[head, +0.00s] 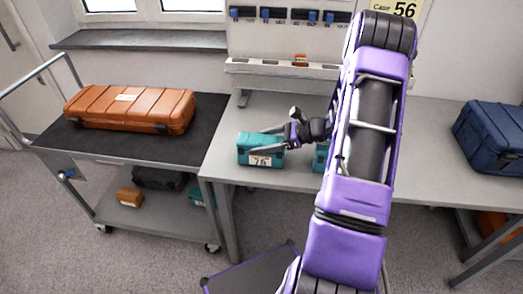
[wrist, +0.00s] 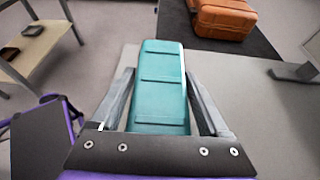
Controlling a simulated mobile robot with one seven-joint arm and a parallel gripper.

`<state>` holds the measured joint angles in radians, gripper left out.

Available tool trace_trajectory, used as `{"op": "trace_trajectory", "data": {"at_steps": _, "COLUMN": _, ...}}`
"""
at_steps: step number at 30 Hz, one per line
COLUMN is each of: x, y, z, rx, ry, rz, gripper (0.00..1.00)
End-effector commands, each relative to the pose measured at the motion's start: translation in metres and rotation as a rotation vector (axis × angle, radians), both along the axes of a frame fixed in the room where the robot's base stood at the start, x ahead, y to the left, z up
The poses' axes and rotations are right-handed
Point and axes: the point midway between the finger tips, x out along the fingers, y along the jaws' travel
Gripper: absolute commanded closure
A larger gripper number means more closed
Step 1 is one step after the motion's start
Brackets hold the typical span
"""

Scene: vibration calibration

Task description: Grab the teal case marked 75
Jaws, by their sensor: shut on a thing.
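A teal case (head: 258,148) stands near the left end of the grey workbench. The number on its white front label looks like 76, though the print is small. My gripper (head: 268,142) reaches it from the right and is shut on it. In the wrist view, the teal case (wrist: 160,90) lies between the two fingers of my gripper (wrist: 160,78), one along each side. A second teal case (head: 320,157) is on the bench to the right, mostly hidden behind my arm, and its label does not show.
An orange case (head: 130,108) lies on the dark top of a cart (head: 60,140) left of the bench. Its lower shelf holds a small orange case, a black case and a teal one (head: 201,194). A blue case (head: 492,137) is on the bench at right. A rack (head: 285,68) stands behind.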

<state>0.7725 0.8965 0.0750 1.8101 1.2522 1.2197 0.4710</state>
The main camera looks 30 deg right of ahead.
Motion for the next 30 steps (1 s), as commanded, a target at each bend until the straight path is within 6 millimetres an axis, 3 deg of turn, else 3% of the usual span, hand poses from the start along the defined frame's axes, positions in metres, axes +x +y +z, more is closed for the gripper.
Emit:
{"op": "trace_trajectory", "data": {"at_steps": 1, "x": 0.000, "y": 0.000, "z": 0.000, "rx": 0.000, "ry": 0.000, "rz": 0.000, "gripper": 0.72}}
{"op": "trace_trajectory", "data": {"at_steps": 6, "x": 0.000, "y": 0.000, "z": 0.000, "rx": -0.001, "ry": -0.001, "rz": 0.000, "gripper": 1.00}}
{"op": "trace_trajectory", "data": {"at_steps": 17, "x": 0.001, "y": 0.000, "z": 0.008, "rx": 0.000, "ry": -0.004, "rz": 0.000, "gripper": 1.00}}
{"op": "trace_trajectory", "data": {"at_steps": 30, "x": 0.000, "y": 0.000, "z": 0.086, "rx": -0.001, "ry": -0.004, "rz": 0.001, "gripper": 1.00}}
